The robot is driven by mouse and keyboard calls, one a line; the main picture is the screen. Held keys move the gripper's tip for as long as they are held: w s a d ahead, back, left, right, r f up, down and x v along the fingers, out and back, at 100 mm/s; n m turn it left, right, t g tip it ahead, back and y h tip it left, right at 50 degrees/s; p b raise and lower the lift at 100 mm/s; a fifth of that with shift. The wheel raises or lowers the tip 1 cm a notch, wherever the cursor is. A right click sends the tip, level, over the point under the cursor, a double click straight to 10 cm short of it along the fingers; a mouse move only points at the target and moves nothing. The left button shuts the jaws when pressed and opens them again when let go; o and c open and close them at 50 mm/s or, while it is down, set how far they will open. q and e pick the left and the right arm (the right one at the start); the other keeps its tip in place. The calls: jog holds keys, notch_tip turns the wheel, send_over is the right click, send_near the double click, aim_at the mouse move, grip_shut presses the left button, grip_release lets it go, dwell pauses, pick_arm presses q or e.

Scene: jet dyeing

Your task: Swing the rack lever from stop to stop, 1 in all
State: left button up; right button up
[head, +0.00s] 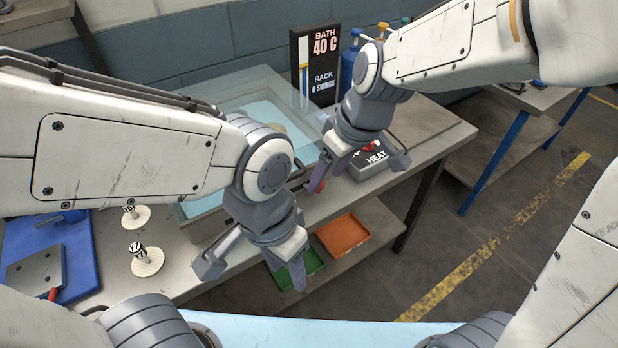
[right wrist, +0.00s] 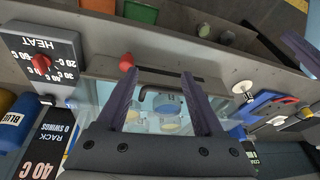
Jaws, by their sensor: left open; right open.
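A red knob (right wrist: 127,62), which looks like the rack lever's grip, shows at the bath's front edge in the right wrist view. In the head view it is mostly hidden by my right gripper (head: 360,172). That gripper is open and empty above the bath's front right corner. In its wrist view the open fingers (right wrist: 160,76) point over the bath (right wrist: 98,92), with the knob just outside one fingertip, apparently not held. The display (head: 318,62) reads BATH 40 C, RACK 0 SWINGS. My left gripper (head: 252,272) is open and empty before the bench's front edge.
The heat box (head: 372,170) with a red dial stands right of the bath. Two white discs with labelled posts (head: 148,260) and a blue fixture (head: 75,262) are at left. Green (head: 302,268) and orange (head: 343,234) trays lie on the lower shelf. Blue bottles stand behind.

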jog(key=w+d+f+n+t+b, duration=0.1)
jog(key=w+f, duration=0.2)
jog(key=w, duration=0.5)
jog(key=x, duration=0.9)
jog(key=shift+a+f, duration=0.15)
jog(key=shift+f, duration=0.2)
grip_shut()
dwell(0.5)
